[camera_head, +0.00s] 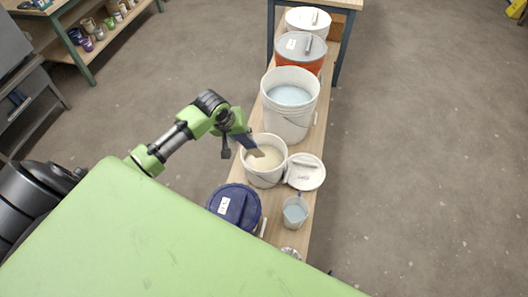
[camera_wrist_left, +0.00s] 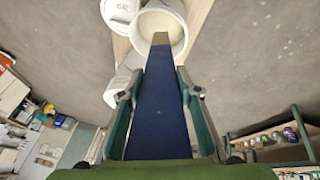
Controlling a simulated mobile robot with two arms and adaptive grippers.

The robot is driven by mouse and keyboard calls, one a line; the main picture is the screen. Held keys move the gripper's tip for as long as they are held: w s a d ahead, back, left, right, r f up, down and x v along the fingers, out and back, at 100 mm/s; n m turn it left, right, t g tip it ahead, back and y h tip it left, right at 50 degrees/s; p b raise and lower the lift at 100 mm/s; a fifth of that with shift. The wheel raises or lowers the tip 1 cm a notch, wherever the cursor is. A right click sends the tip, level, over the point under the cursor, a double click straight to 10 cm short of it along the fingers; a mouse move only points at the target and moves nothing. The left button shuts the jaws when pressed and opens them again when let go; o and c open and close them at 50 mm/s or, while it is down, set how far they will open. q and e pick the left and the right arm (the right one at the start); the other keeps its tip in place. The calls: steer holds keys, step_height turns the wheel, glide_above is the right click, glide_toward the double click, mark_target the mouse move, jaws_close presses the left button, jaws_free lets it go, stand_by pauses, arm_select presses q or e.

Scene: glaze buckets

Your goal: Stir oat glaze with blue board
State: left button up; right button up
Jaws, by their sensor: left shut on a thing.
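The bucket of oat glaze (camera_head: 264,171) is white with a cream surface and stands open on a narrow wooden bench. It also shows at the top of the left wrist view (camera_wrist_left: 176,17). My left gripper (camera_head: 237,134) is shut on the blue board (camera_wrist_left: 161,105), which it holds at a tilt above the bucket. The board's bare wooden end (camera_wrist_left: 161,39) reaches over the bucket opening, at or in the glaze; I cannot tell how deep. In the head view the gripper hides much of the board. My right gripper is not in view.
A larger bucket of pale blue glaze (camera_head: 290,95) stands behind. A white lid (camera_head: 305,172), a small cup of blue liquid (camera_head: 295,212) and a blue-lidded bucket (camera_head: 236,206) crowd the near side. An orange, grey-lidded bucket (camera_head: 300,52) is farther back.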

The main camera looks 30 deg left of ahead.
arm_select(q)
steer(key=shift+r, duration=0.1)
steer(key=shift+r, duration=2.45)
